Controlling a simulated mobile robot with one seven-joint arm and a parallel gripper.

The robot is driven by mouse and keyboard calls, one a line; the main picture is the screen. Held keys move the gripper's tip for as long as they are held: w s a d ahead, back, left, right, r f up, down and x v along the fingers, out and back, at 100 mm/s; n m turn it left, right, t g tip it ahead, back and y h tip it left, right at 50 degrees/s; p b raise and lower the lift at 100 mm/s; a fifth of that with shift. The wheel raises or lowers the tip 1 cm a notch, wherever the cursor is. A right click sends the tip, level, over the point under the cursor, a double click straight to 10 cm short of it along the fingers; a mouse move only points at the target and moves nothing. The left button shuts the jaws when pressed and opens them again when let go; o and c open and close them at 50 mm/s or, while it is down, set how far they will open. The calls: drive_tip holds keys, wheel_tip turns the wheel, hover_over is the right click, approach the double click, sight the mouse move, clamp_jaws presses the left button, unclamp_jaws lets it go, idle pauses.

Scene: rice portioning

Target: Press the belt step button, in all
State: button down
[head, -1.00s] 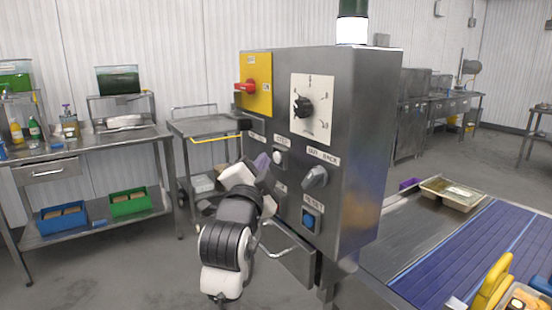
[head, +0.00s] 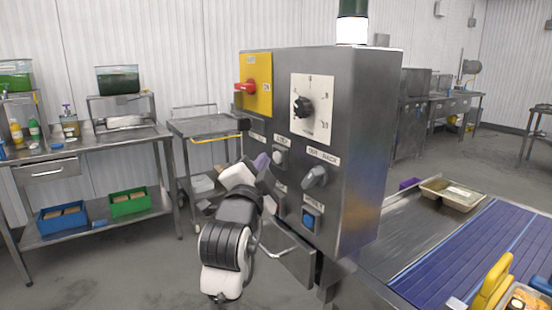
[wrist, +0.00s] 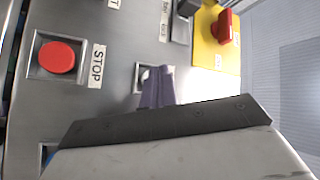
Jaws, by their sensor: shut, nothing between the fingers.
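The step button (head: 279,157) is a pale round button on a square plate on the front of the steel control box (head: 362,150). A label that seems to read STEP is above it. My gripper (head: 262,161) is shut and empty, with its purple fingertips just left of the button in the head view. In the wrist view, the shut fingers (wrist: 157,88) stand in front of a pale button (wrist: 145,74) and cover most of it. I cannot tell whether they touch it.
A red STOP button (wrist: 57,57) sits beside the fingers in the wrist view. The box also carries a red switch (head: 245,87), a dial (head: 303,107), a grey knob (head: 315,177) and a blue button (head: 311,220). A blue belt (head: 440,255) runs at right.

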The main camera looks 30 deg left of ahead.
drive_tip(key=shift+w, duration=0.1)
drive_tip(key=shift+w+d, duration=0.2)
drive_tip(key=shift+w, duration=0.1)
